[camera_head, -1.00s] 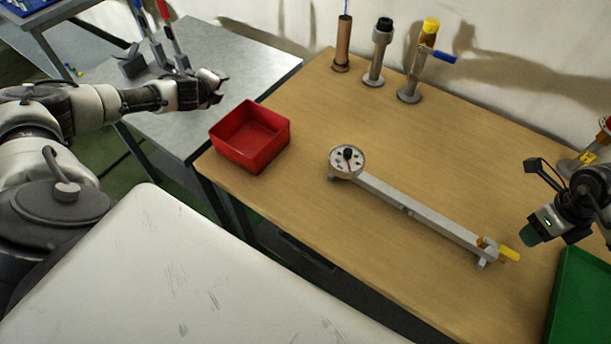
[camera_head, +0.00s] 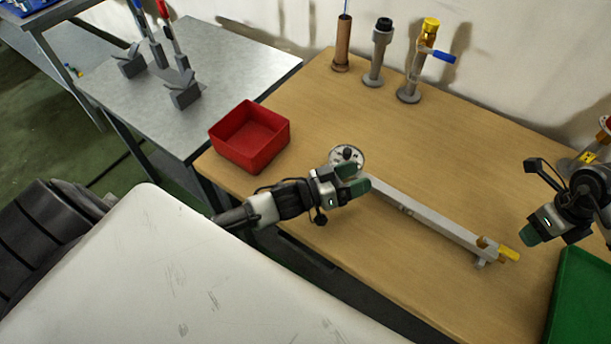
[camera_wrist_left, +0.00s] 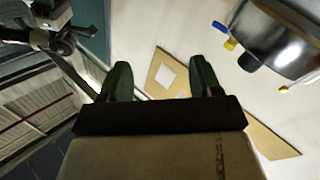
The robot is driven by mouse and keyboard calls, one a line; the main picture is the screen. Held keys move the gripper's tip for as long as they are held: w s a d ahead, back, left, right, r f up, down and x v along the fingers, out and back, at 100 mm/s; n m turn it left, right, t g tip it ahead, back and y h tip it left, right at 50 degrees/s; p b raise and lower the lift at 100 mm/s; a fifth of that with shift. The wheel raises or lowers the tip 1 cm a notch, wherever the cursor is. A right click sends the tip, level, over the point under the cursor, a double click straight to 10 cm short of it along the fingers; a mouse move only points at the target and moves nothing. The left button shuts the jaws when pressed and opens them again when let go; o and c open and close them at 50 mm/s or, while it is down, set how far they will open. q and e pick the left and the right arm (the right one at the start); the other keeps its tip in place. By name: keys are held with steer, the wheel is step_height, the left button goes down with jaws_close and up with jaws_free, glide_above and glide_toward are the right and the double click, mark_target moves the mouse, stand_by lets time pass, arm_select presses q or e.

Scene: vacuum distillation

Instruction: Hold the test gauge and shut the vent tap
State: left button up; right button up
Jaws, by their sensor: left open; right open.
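A yellow tap handle (camera_head: 509,254), which looks like the vent tap, sits at the bar's right end. My left gripper (camera_head: 360,178) is open, just in front of the dial and partly covering it and the bar's near end; I cannot tell whether it touches. Its green fingers show apart and empty in the left wrist view (camera_wrist_left: 160,78). My right gripper (camera_head: 532,234) is open above the table, right of the tap handle.
A red bin (camera_head: 250,137) stands at the table's left edge and a green bin (camera_head: 585,300) at lower right. Several upright fittings, one with a blue handle (camera_head: 443,56), stand along the back. A grey metal table (camera_head: 225,60) adjoins at left.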

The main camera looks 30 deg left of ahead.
arm_select(q)
steer(key=s+a+f+n+t+y, duration=0.1)
steer(key=s+a+f+n+y, duration=0.1)
steer(key=n, duration=0.4)
steer(key=s+a+f+n+t+y, duration=0.1)
steer(key=s+a+f+n+y, duration=0.1)
steer(key=n, duration=0.5)
steer(key=s+a+f+n+t+y, duration=0.1)
steer(key=s+a+f+n+y, duration=0.1)
steer(key=a+n+y, duration=0.2)
steer(key=shift+s+a+f+n+y, duration=0.2)
steer(key=shift+n+y, duration=0.15)
steer(key=shift+n, duration=0.35)
steer(key=shift+s+a+f+n+y, duration=0.15)
steer(key=shift+n+y, duration=0.2)
steer(key=shift+n, duration=0.35)
steer(key=shift+w+f, duration=0.1)
steer(key=shift+w, duration=0.1)
steer(key=w, duration=0.3)
steer(key=w+d, duration=0.1)
steer(key=w, duration=0.6)
steer(key=shift+w+d, duration=0.15)
steer(key=shift+d, duration=0.05)
steer(key=shift+c, duration=0.5)
jaws_close()
arm_select(e)
steer(key=shift+o, duration=0.2)
